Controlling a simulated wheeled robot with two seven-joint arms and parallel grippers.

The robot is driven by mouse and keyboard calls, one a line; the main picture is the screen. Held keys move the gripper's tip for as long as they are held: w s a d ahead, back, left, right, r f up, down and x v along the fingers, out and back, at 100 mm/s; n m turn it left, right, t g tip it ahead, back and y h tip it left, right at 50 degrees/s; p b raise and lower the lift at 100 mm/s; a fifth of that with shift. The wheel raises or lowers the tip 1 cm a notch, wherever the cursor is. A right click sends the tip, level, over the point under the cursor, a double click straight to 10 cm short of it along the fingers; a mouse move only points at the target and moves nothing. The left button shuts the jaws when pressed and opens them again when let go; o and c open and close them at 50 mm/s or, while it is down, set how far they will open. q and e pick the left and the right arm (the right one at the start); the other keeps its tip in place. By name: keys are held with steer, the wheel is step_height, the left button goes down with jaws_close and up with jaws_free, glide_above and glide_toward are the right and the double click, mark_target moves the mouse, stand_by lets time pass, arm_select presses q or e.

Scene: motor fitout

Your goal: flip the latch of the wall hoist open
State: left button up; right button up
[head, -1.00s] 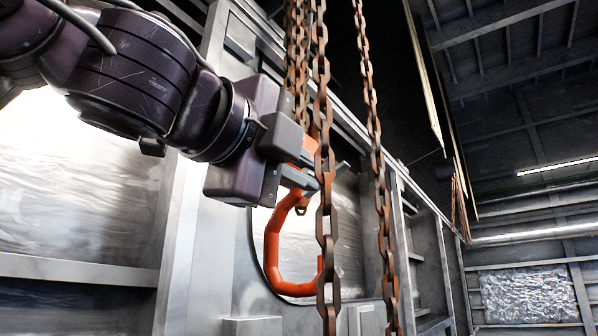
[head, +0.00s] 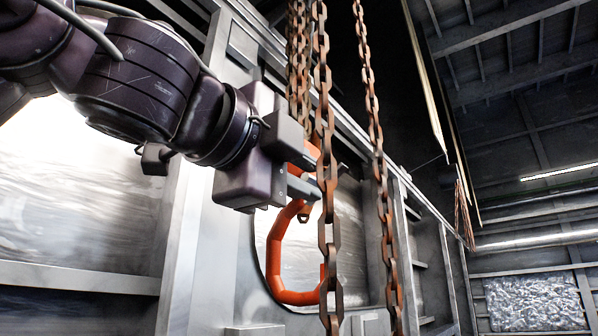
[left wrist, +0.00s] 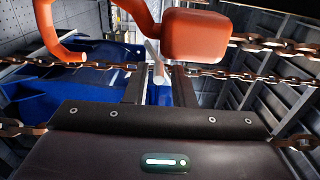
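The hoist's orange hook (head: 272,265) hangs beside rusty chains in the head view, its upper part partly hidden by my left gripper. In the left wrist view the curved hook (left wrist: 48,30) is at upper left and an orange block (left wrist: 196,35) is at upper middle. A thin pale grey bar (left wrist: 154,62), which looks like the latch, points down between my fingers; whether they touch it I cannot tell. My left gripper (head: 308,170) is at the hook's upper part, fingers apart; the gap also shows in the left wrist view (left wrist: 158,88). My right gripper is out of view.
Rusty chains (head: 325,120) hang right in front of my left fingertips, and another chain (head: 376,165) hangs further right. A grey metal frame wall (head: 200,240) stands behind the hook. Blue surfaces (left wrist: 30,95) lie beyond the gripper in the left wrist view.

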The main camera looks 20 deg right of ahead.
arm_select(q)
steer(key=shift+o, duration=0.6)
steer(key=shift+w+d+f, duration=0.1)
steer(key=shift+d, duration=0.15)
steer(key=shift+a, duration=0.15)
steer(key=b+v, duration=0.4)
steer(key=v, duration=0.3)
steer(key=shift+s+a, duration=0.25)
steer(key=shift+s, duration=0.05)
steer(key=shift+d, duration=0.1)
